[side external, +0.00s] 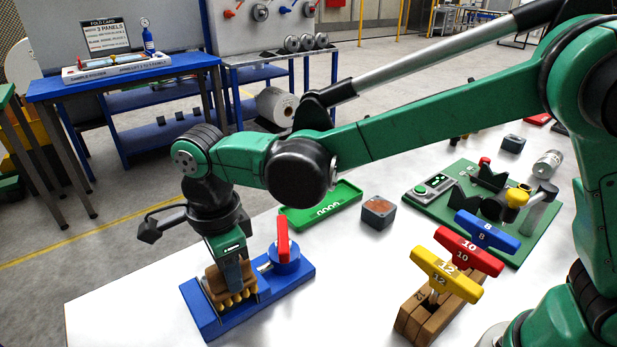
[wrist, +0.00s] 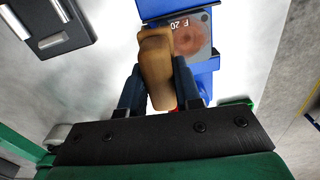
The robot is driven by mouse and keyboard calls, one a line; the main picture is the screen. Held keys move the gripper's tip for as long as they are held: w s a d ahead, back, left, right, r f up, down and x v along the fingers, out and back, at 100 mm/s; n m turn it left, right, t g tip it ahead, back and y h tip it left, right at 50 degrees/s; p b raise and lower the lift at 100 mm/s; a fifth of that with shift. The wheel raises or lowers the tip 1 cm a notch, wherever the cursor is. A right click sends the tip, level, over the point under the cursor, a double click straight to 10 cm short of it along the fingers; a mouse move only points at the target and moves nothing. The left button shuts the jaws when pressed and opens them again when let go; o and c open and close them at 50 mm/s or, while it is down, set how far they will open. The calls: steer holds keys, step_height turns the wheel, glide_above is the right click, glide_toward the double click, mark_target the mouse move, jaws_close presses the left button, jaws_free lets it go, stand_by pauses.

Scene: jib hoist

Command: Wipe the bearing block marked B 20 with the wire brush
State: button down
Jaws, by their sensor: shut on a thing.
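My gripper (side external: 233,274) points down over the left part of a blue fixture (side external: 206,318) on the white table. It is shut on the wire brush, whose brown wooden body (wrist: 156,62) sits between the fingers in the wrist view. In the side view, yellow bristle tufts (side external: 236,299) show below the brush's brown body. A grey block (wrist: 207,22) with a rusty round patch lies on the blue fixture beside the brush; its marking reads 20, its letter is unclear. The brush partly covers it. I cannot tell whether the bristles touch the block.
A red handle (side external: 283,238) stands up on the fixture's far end. Another grey block with a rusty top (side external: 378,210) and a green tray (side external: 322,205) lie behind. T-handled tools (side external: 447,275) stand in a wooden block at right. A green board (side external: 470,222) holds fittings.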

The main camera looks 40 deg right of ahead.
steer(key=shift+w, duration=3.25)
step_height(320, 180, up, 8)
steer(key=shift+s+r, duration=0.15)
steer(key=s+d+r, duration=0.3)
steer(key=s+d, duration=0.4)
steer(key=d, duration=0.3)
steer(key=s+d+r, duration=0.3)
steer(key=s+d, duration=0.4)
steer(key=d, duration=0.4)
steer(key=shift+n, duration=0.4)
step_height(320, 180, down, 20)
steer(key=shift+w+a+r, duration=0.1)
steer(key=shift+a, duration=0.05)
